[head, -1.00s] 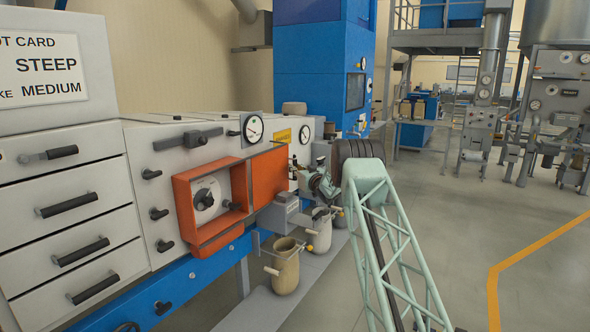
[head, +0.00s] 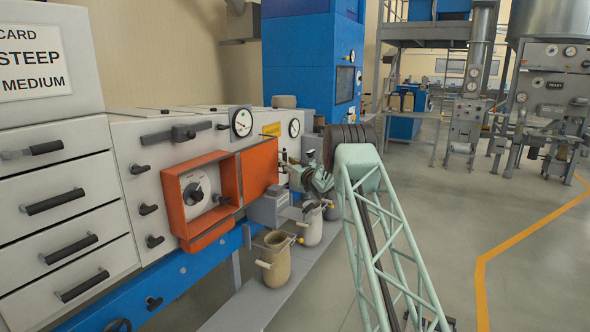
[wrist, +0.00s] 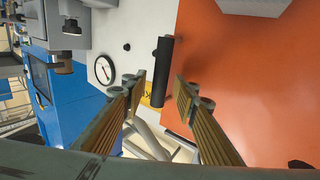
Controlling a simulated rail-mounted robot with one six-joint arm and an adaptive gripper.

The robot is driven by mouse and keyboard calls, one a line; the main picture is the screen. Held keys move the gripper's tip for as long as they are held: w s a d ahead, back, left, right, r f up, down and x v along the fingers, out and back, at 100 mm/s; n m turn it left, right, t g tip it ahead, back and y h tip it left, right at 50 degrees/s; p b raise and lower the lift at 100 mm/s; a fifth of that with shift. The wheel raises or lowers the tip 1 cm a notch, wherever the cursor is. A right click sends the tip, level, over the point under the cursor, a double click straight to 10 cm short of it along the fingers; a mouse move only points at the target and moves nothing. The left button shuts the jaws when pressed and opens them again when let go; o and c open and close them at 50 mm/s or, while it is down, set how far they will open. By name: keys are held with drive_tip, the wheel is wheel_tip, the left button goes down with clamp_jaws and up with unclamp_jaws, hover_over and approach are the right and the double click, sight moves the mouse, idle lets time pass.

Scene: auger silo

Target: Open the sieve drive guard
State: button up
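The sieve drive guard is an orange box (head: 168,200) on the front of the pale machine. Its orange door panel (head: 260,168) stands swung out to the right, and a round dial (head: 196,187) shows inside the box. My gripper (head: 308,176) is just right of the panel's free edge. In the wrist view the orange panel (wrist: 250,70) fills the right side. A dark upright bar (wrist: 162,62) stands at the panel's left edge. My gripper (wrist: 160,95) is open, with its ribbed fingers apart and nothing seen held between them. Contact with the panel cannot be told.
Below the guard are a blue rail (head: 180,275), a beige pot (head: 276,258) and a white pot (head: 311,226) on a grey ledge. A gauge (head: 241,122) sits above the guard. A blue tower (head: 310,60) stands behind.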

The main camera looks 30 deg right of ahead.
drive_tip(key=s, duration=0.9)
drive_tip(key=shift+s, duration=0.4)
drive_tip(key=shift+a, duration=0.1)
idle(0.3)
drive_tip(key=s+a+r+g+h, duration=0.1)
drive_tip(key=s+a+r+g, duration=0.1)
drive_tip(key=s+a+r, duration=0.4)
drive_tip(key=s+a+r+g+h, duration=0.1)
drive_tip(key=s+a+r, duration=0.15)
drive_tip(key=r, duration=0.65)
drive_tip(key=s+a+r+m+g, duration=0.15)
drive_tip(key=s+a+r, duration=0.25)
drive_tip(key=s+a, duration=0.45)
drive_tip(key=s+a+r+g, duration=0.2)
drive_tip(key=s+a+r, duration=0.25)
drive_tip(key=s, duration=0.75)
drive_tip(key=s+a+f+g, duration=0.2)
drive_tip(key=s+a, duration=0.5)
drive_tip(key=s, duration=1.3)
drive_tip(key=s+a+f+n+g+y, duration=0.1)
drive_tip(key=s+a+f+g, duration=0.2)
drive_tip(key=s, duration=1.7)
drive_tip(key=s+a+f+g+y, duration=0.1)
drive_tip(key=s+a+f+g, duration=0.1)
drive_tip(key=s+a, duration=0.9)
drive_tip(key=s+f, duration=0.1)
drive_tip(key=s, duration=0.8)
drive_tip(key=shift+f+n, duration=0.25)
drive_tip(key=shift+n, duration=0.1)
